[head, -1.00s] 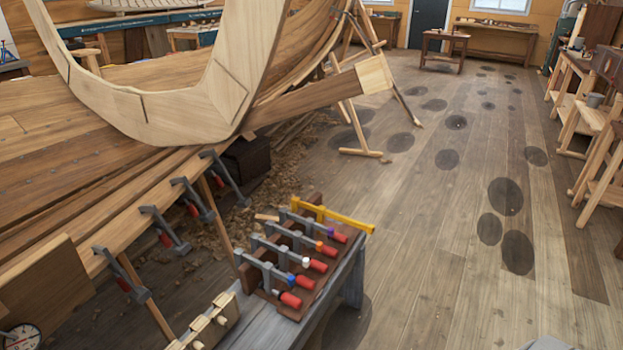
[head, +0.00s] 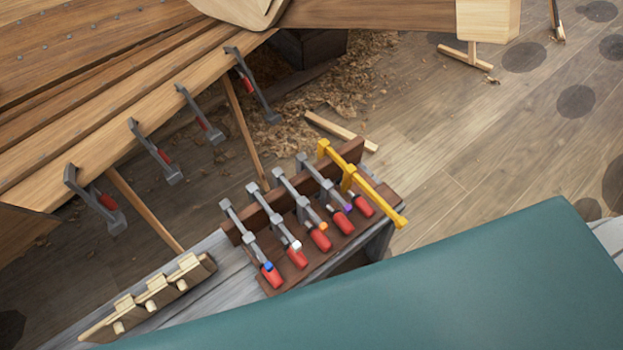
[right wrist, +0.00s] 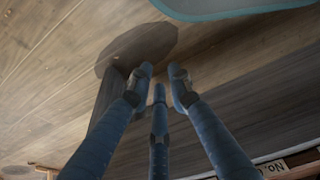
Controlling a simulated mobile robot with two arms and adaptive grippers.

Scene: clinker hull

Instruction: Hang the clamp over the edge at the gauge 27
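Several grey clamps with red handles stand in a brown wooden rack (head: 262,218) in the head view. Their coloured bands include blue on the nearest clamp (head: 250,240), white, orange and purple. A yellow clamp or bar (head: 375,195) lies across the rack's far end. Several more clamps (head: 155,152) hang over the lower plank edge (head: 105,148) of the hull at left. No gauge or number 27 is readable now. My right gripper (right wrist: 159,78) shows in the right wrist view, fingers apart with nothing between them, above the floor. My left gripper is out of view.
The grey bench (head: 215,250) bears the rack and a pale wooden piece with pegs (head: 155,295). A large teal surface covers the lower right of the head view. Shavings (head: 335,90) and a loose stick lie on the floor. Open floor (head: 470,140) lies at right.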

